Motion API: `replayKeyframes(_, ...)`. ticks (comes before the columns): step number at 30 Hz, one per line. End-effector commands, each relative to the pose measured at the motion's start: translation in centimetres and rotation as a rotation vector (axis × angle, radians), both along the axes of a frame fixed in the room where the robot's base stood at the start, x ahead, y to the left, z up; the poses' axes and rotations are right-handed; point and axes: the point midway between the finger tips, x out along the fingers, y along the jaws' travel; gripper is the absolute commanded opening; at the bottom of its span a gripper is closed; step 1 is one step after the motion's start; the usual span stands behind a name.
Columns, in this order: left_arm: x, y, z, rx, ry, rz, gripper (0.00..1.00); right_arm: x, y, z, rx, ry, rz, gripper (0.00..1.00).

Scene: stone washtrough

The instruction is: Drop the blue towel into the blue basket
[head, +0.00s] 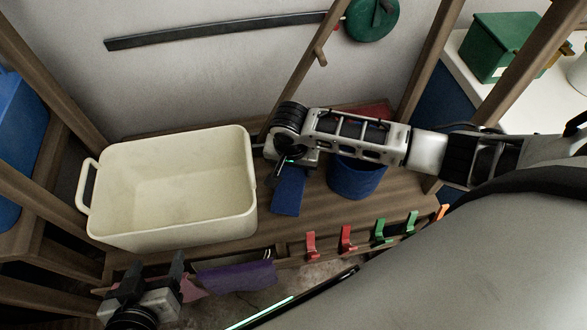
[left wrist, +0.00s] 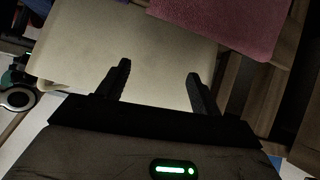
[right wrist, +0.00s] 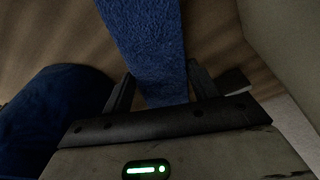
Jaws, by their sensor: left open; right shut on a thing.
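The blue towel (head: 288,192) hangs from my right gripper (head: 274,174), between the cream tub and the blue basket. In the right wrist view the towel (right wrist: 148,40) runs between the two fingers, which are shut on it. The blue basket (head: 357,180) stands on the wooden bench, to the right of the towel, partly hidden under my right arm. It also shows at the left of the right wrist view (right wrist: 55,112). My left gripper (head: 154,274) is open and empty in front of the cream tub, and its spread fingers show in the left wrist view (left wrist: 158,74).
A large cream tub (head: 165,225) fills the left of the bench (head: 310,212). Red and green pegs (head: 346,238) and a purple cloth (head: 235,276) are along the front rail. Wooden posts (head: 430,60) rise behind. A green box (head: 495,48) sits on a white counter at right.

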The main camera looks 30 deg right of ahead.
Motion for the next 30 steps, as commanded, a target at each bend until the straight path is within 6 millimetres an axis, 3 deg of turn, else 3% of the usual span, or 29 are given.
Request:
replayKeyframes(3,0.0,0.0,-0.1,-0.004,-0.001,0.002,0.65,0.1,0.0,-0.9,0.000,-0.003,0.000,0.25)
replayKeyframes(13,0.0,0.0,0.1,-0.004,-0.002,0.003,0.65,0.0,0.1,-1.1,0.001,-0.002,0.000,0.25)
replayKeyframes(14,0.0,0.0,0.0,-0.004,-0.001,0.002,0.65,0.0,0.0,-1.2,0.001,-0.001,0.000,0.62)
replayKeyframes(16,0.0,0.0,0.0,-0.003,-0.002,0.002,0.65,0.0,0.0,-1.1,0.000,-0.001,0.001,0.81)
replayKeyframes(26,0.0,0.1,0.0,-0.003,-0.003,0.003,0.65,0.0,0.0,-0.9,0.000,-0.004,0.000,0.81)
replayKeyframes(30,-0.1,0.1,0.5,0.002,-0.002,0.002,0.65,-0.1,0.2,0.8,0.001,-0.003,0.000,0.81)
